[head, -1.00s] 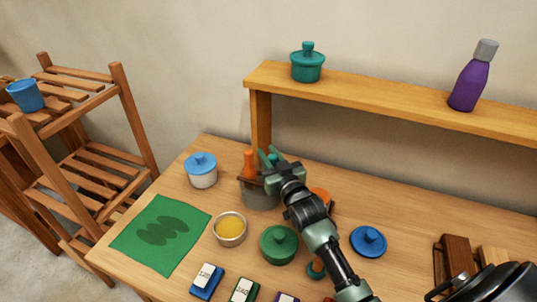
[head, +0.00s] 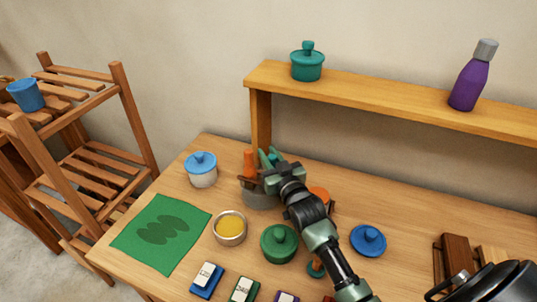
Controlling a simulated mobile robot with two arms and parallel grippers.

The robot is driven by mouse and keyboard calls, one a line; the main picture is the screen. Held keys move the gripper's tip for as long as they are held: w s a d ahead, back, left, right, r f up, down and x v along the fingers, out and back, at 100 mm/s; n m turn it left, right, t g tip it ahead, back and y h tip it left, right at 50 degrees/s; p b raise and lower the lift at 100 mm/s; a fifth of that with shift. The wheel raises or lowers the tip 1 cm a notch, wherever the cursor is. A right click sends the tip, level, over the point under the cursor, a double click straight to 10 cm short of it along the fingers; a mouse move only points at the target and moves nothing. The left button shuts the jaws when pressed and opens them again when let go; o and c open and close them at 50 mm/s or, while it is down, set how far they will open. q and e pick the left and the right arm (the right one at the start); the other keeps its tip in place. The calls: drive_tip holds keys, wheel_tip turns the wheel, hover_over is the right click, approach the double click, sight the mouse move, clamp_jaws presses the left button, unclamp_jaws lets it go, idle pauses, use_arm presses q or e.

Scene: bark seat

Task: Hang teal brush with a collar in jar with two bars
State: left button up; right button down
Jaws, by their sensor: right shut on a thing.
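The jar (head: 262,200) is grey with dark brown bars across its top, standing on the table left of the middle. An orange brush handle (head: 249,163) stands up at its left side. My right gripper (head: 270,160) is over the jar's right part and is shut on the teal brush (head: 274,157). Only a little teal shows between the fingers. The collar and the lower end of the brush are hidden by the gripper and the jar, so I cannot tell whether the collar touches the bars. My left gripper is not in view.
A white pot with a blue lid (head: 202,169) stands left of the jar. A bowl of yellow stuff (head: 230,228) and a green lidded pot (head: 279,243) stand in front. A raised wooden shelf (head: 385,98) runs behind. A blue lid (head: 368,240) lies to the right.

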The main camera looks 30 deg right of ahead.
drive_tip(key=shift+f, duration=0.25)
drive_tip(key=c, duration=0.8)
unclamp_jaws()
drive_tip(key=shift+r, duration=0.15)
wheel_tip(320, 180, up, 7)
drive_tip(key=p, duration=0.6)
drive_tip(key=shift+p, duration=0.4)
